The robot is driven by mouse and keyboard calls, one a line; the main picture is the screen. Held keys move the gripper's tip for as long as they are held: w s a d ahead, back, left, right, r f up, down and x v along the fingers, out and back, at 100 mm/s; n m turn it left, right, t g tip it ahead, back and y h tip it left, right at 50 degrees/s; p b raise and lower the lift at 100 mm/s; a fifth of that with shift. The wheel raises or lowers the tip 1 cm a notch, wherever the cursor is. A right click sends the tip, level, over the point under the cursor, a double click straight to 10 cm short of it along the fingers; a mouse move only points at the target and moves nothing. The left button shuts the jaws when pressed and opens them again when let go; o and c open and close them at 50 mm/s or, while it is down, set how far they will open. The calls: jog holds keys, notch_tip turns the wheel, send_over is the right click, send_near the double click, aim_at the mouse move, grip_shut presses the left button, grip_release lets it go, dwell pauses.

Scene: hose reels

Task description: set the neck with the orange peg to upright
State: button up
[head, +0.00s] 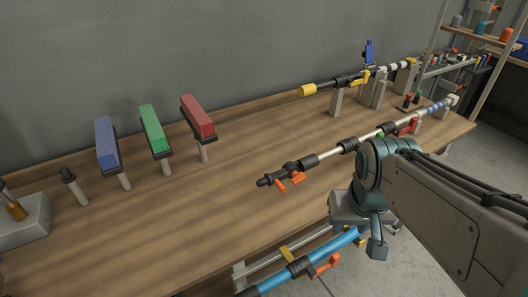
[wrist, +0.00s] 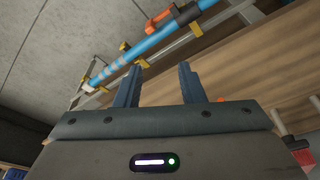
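Two pieces carry orange pegs, and I cannot tell which one the task calls the neck. A slim pole (head: 328,154) lies over the table with a dark end fitting (head: 292,168) and orange pegs (head: 297,177) near that end. A blue pipe (head: 285,279) runs along the table's front side with a dark collar and an orange lever (head: 328,263); both pieces look far from upright. The blue pipe also shows in the wrist view (wrist: 140,55). My gripper (wrist: 159,75) is open and empty, fingers apart, pointing towards the pipe. In the head view it hangs beyond the front edge.
Blue (head: 107,144), green (head: 153,128) and red (head: 198,117) blocks stand on posts at the back left. A grey box (head: 25,222) sits at far left. A pole with a yellow end (head: 307,90) lies at the back right.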

jog(key=w+a+r+n, duration=0.35)
jog(key=w+a, duration=0.25)
jog(key=w, duration=0.2)
jog(key=n+g+h+p, duration=0.1)
jog(key=n+h, duration=0.1)
jog(key=n, duration=0.1)
send_near(280, 185)
jog(key=x, duration=0.8)
grip_shut()
